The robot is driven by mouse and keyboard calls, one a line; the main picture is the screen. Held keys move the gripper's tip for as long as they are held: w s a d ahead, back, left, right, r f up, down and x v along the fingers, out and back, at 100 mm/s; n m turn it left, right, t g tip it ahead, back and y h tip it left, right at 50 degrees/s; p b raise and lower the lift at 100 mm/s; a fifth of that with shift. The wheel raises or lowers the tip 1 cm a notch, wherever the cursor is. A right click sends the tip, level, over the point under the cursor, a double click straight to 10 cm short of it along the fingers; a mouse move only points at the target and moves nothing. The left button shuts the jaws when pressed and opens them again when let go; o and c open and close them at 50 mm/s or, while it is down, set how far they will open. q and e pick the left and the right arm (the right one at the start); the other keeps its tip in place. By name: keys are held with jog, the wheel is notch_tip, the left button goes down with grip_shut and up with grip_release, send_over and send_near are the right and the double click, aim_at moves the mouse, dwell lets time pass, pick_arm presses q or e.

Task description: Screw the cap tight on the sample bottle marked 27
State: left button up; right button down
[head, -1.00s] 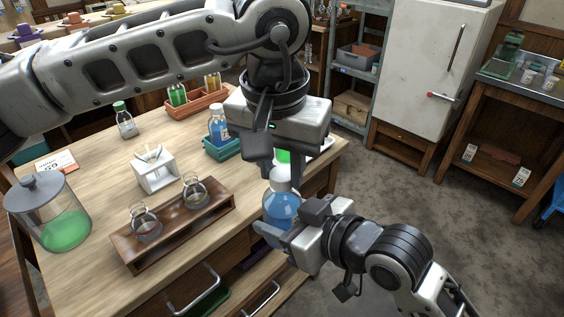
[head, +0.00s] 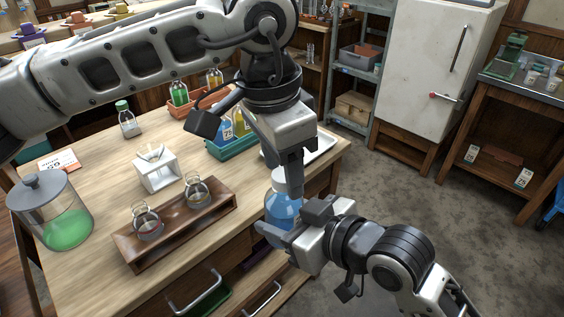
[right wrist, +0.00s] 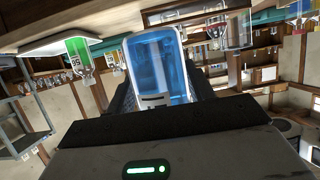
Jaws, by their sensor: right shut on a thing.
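A sample bottle of blue liquid (head: 281,207) is held upright off the front right of the bench. My right gripper (head: 280,230) is shut on its lower part. In the right wrist view the blue bottle (right wrist: 157,65) stands between the dark fingers; no number can be read on it. My left gripper (head: 291,170) points down right over the bottle's top. Its fingers line up in this view, so their gap does not show.
On the bench are a wooden rack with two flasks (head: 165,238), a white stand (head: 156,170), a lidded jar (head: 50,215) and a teal rack (head: 232,148). A white tray (head: 322,148) lies behind my left gripper. Open drawers (head: 262,262) jut out below. Clear floor lies right.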

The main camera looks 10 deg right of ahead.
pick_arm(q)
jog(key=shift+r, duration=2.3)
jog(key=shift+c, duration=0.4)
